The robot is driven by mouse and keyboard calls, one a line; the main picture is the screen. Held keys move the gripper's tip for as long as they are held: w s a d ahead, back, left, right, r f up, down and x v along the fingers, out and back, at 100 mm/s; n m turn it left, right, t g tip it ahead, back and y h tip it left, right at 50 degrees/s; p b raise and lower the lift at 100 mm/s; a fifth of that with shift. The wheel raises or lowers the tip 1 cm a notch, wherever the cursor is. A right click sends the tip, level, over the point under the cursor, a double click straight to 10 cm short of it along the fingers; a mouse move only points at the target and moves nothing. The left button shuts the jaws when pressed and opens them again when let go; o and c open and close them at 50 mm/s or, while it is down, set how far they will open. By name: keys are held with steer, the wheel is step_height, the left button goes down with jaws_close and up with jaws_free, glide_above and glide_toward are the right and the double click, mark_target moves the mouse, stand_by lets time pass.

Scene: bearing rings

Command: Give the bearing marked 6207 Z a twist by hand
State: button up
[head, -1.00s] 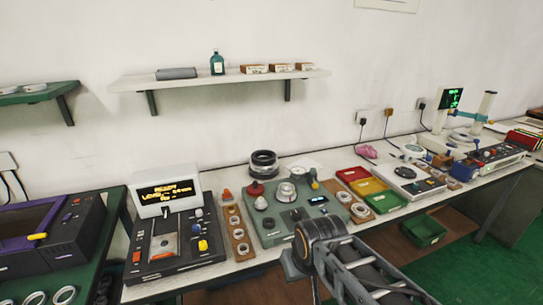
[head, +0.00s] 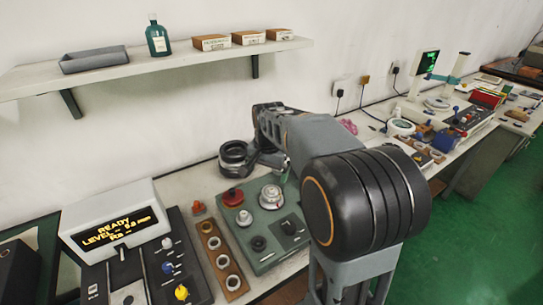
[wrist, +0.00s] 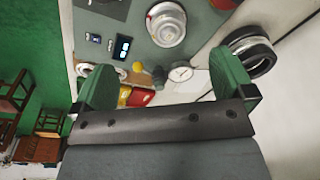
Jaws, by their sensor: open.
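I cannot read the marking 6207 Z on any ring. Several bearing rings sit in a wooden strip (head: 211,243) left of the grey-green machine (head: 262,252). Dark stacked rings (head: 235,158) stand behind the machine; they also show at upper right in the wrist view (wrist: 250,52). A silver round part (head: 271,196) sits on the machine, and shows at top in the wrist view (wrist: 167,24). My gripper (wrist: 165,78) is open and empty, its green fingers apart above the bench. In the head view my arm hides most of it and the machine's right side.
A display box (head: 115,222) and control panel stand at the left. A wall shelf (head: 150,70) holds a bottle (head: 157,38), a grey tray and small boxes. Red and yellow trays (wrist: 138,97) show between my fingers. More instruments stand along the bench at right.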

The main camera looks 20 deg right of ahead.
mark_target(272, 189)
steer(key=w+d+f+m+g, duration=0.1)
steer(key=w+d+f+m, duration=0.3)
steer(key=w, duration=0.3)
steer(key=shift+m, duration=0.3)
steer(key=f, duration=0.4)
steer(key=f+p, duration=0.1)
steer(key=f, duration=0.7)
steer(key=shift+s+d+f+p, duration=0.1)
steer(key=shift+d+f+p, duration=0.15)
steer(key=shift+d+p, duration=0.1)
steer(key=c, duration=1.1)
steer(key=shift+n, duration=1.1)
steer(key=shift+n, duration=1.1)
